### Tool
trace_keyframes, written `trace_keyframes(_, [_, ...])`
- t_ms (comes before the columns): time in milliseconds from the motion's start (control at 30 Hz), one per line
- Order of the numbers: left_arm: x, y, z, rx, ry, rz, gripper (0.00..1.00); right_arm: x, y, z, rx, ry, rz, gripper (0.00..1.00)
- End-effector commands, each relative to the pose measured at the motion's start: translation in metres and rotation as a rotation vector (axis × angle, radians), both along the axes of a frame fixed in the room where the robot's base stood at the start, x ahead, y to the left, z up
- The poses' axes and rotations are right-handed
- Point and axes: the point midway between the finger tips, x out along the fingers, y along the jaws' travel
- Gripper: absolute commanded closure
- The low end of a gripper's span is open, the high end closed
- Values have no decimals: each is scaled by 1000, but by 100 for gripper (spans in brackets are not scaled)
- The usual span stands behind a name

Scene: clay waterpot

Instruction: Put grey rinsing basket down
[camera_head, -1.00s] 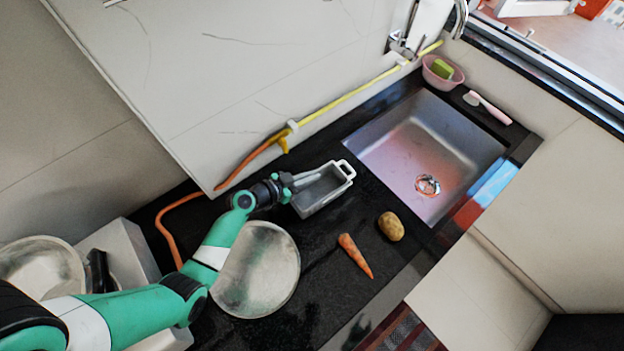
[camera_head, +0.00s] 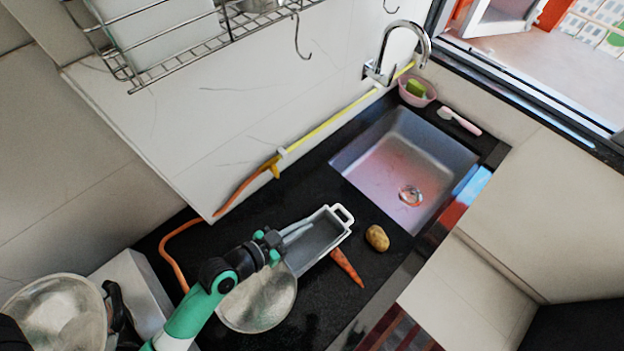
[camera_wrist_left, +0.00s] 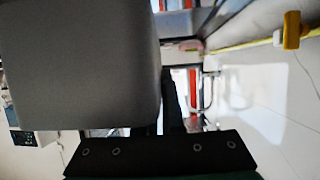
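The grey rinsing basket (camera_head: 320,240) is a rectangular tub with a white loop handle at its far end. It seems to be above the black counter, over the plate's edge, and hides part of the carrot (camera_head: 346,266). My left gripper (camera_head: 297,229) is shut on its near left end. In the left wrist view the basket's grey wall (camera_wrist_left: 80,65) fills the upper left, close to the dark gripper (camera_wrist_left: 172,105). The gap under the basket cannot be judged exactly. My right gripper is not in view.
A potato (camera_head: 377,238) lies on the counter right of the basket. The metal sink (camera_head: 405,165) is behind it. A round metal plate (camera_head: 258,303) lies below. An orange-yellow hose (camera_head: 327,127) runs along the wall. A pink bowl (camera_head: 416,96) with a sponge stands beside the sink.

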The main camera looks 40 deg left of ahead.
Motion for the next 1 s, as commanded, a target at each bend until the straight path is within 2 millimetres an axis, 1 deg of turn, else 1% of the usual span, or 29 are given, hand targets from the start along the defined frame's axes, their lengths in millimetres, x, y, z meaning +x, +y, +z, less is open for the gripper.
trace_keyframes(233, [1, 0, 0, -1, -2, -1, 100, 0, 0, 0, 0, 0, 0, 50])
trace_keyframes(267, [1, -1, 0, -1, -2, -4, 100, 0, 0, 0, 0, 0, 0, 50])
trace_keyframes(367, [1, -13, 3, 0, -3, -37, 100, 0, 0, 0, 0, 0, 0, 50])
trace_keyframes(467, [4, -28, 22, 1, -9, -82, 100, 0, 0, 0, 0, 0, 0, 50])
trace_keyframes(500, [4, -33, 32, 1, -9, -93, 100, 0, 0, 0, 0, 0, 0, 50])
trace_keyframes(567, [2, -35, 45, 1, -9, -81, 100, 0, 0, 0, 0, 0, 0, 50])
trace_keyframes(600, [1, -33, 52, 2, -7, -58, 100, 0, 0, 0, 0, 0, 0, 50])
trace_keyframes(700, [-2, -19, 64, 2, -4, 27, 100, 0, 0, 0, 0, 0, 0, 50])
trace_keyframes(733, [-2, -14, 66, 2, -4, 56, 100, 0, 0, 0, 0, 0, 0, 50])
trace_keyframes(800, [-5, -9, 62, 1, 0, 107, 100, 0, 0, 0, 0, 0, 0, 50])
trace_keyframes(833, [-5, -9, 76, 0, -1, 110, 100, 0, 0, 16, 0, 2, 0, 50])
trace_keyframes(867, [-5, -9, 86, -1, 0, 110, 100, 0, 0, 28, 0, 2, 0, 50])
trace_keyframes(1000, [-6, -8, 116, -1, 0, 110, 100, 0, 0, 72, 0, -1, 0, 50])
